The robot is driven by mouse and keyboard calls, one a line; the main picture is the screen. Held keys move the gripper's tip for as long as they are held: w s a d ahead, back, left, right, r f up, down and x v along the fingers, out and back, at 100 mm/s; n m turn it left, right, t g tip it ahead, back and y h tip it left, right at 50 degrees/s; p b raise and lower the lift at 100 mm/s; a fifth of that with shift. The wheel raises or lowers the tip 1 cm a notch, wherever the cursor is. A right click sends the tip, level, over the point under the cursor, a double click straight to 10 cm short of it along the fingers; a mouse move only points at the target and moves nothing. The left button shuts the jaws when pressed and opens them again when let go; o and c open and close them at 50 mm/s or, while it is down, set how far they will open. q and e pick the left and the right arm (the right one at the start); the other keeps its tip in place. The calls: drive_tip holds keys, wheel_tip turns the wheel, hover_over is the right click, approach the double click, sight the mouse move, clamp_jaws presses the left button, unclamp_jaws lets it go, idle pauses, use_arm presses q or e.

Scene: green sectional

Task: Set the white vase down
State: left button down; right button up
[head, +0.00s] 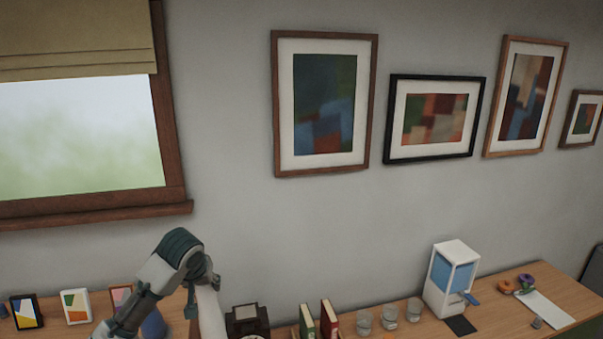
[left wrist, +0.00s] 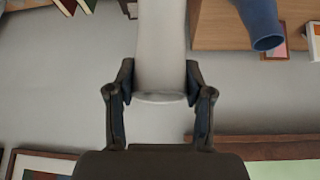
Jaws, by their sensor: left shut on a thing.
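The white vase (left wrist: 160,45) is between the two fingers of my left gripper (left wrist: 160,80), which is shut on it near one end. In the head view the vase (head: 209,314) shows as a pale shape just right of my left gripper (head: 198,290), in front of the wooden counter (head: 499,318). The lower part of the vase is cut off by the picture's bottom edge, so I cannot tell whether it touches the counter. My right gripper is in neither view.
A blue vase (head: 154,325) stands left of the white vase, near small picture cards (head: 76,307). To the right are a dark boxy object (head: 247,320), books (head: 330,316), several glasses (head: 389,315) and a white dispenser (head: 451,280). A wall rises behind.

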use_arm(q)
drive_tip(key=s+d+f+b, duration=0.1)
drive_tip(key=s+f+b, duration=0.2)
drive_tip(key=f, duration=0.9)
drive_tip(key=s+d+f+m+b, duration=0.1)
drive_tip(key=s+d+f+b, duration=0.1)
drive_tip(key=s+f, duration=0.5)
drive_tip(key=s+d+f+b, duration=0.1)
drive_tip(key=s+f+b, duration=0.3)
drive_tip(key=f, duration=1.3)
drive_tip(key=shift+s+d+h, duration=0.3)
drive_tip(key=shift+s+h, duration=0.1)
drive_tip(key=shift+s, duration=0.45)
